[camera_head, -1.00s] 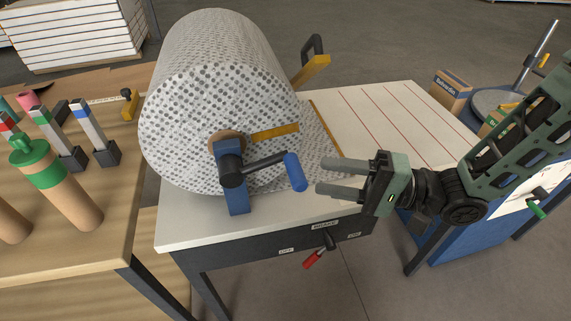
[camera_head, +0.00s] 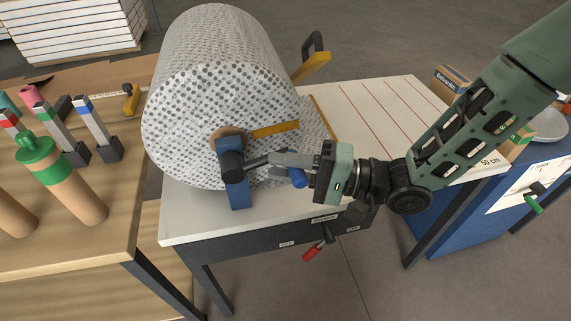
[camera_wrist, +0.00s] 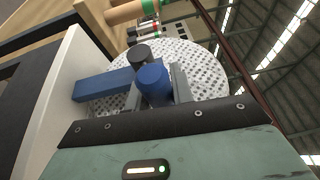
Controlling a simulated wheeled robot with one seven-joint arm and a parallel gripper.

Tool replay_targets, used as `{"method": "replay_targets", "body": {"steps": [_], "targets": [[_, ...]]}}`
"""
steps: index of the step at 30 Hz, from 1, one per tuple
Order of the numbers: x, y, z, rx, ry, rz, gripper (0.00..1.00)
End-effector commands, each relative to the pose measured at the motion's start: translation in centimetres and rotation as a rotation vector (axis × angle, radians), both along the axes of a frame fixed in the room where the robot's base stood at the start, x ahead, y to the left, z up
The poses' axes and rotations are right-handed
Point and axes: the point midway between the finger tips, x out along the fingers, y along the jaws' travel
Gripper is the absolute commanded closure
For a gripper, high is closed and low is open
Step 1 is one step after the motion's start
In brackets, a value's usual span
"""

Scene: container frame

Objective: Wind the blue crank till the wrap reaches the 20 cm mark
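The large dotted wrap roll (camera_head: 205,115) stands on the white table (camera_head: 200,225), its free sheet (camera_head: 312,118) lying flat to the right and ending at a yellow-brown edge left of the red lines. The crank has a black hub (camera_head: 232,165) and a blue handle (camera_head: 299,178). My gripper (camera_head: 282,165) is at the handle, one finger on each side; the handle (camera_wrist: 154,85) shows between the fingers in the wrist view. I cannot tell whether the fingers press on it. The gripper's body partly hides the handle in the head view.
Red lines (camera_head: 368,113) cross the table, with a "50 cm" label (camera_head: 490,161) at its right end. A red lever (camera_head: 312,253) is on the front panel below my gripper. A wooden table (camera_head: 110,235) with cardboard tubes (camera_head: 85,203) stands at left.

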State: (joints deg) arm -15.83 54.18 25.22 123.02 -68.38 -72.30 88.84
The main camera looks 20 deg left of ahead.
Motion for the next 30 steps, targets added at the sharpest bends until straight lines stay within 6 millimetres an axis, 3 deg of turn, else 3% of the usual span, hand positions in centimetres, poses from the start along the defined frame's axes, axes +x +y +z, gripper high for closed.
{"method": "replay_targets", "body": {"steps": [14,30], "targets": [[-0.1,0.2,1.3,-0.063,-0.040,0.001,1.00],[-1.3,2.3,4.9,-0.413,-0.257,0.003,1.00]]}}
